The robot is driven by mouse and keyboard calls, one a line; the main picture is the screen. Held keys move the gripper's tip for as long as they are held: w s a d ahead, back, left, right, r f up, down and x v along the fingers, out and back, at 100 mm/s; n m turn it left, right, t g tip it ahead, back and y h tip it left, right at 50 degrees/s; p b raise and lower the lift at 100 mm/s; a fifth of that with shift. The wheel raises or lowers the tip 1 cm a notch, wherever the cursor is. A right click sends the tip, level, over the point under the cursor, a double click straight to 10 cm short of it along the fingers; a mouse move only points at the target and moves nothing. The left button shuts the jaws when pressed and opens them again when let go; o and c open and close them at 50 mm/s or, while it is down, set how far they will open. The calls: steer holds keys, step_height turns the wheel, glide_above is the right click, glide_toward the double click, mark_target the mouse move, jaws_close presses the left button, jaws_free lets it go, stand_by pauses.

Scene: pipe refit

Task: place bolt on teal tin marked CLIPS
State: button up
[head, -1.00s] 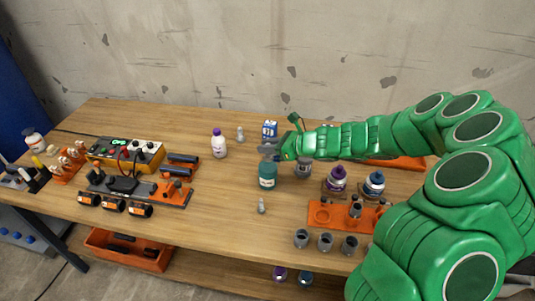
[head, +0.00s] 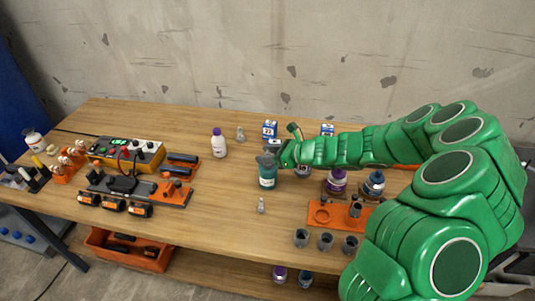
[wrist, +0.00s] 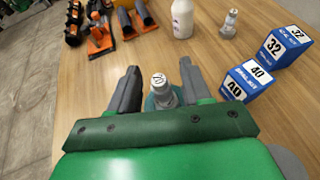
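A teal tin (head: 267,178) stands upright on the workbench, near its middle; its label is too small to read. In the wrist view a grey bolt (wrist: 160,88), with a dark marking on its pale top, stands upright over the teal tin (wrist: 150,103); their contact is hidden. My gripper (head: 268,157) is at the top of the tin. In the wrist view my gripper (wrist: 158,72) has its fingers apart on both sides of the bolt, with gaps showing. Other grey bolts stand behind the tin (head: 240,134) and in front of it (head: 261,205).
An orange holder (head: 325,213), dark cups (head: 325,241) and jars (head: 373,184) are to the right. Bare wood lies left of the tin.

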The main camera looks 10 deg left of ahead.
steer(key=shift+r, duration=0.15)
steer(key=shift+d, duration=0.15)
steer(key=v, duration=1.1)
steer(key=shift+d+r, duration=0.25)
steer(key=shift+r, duration=0.05)
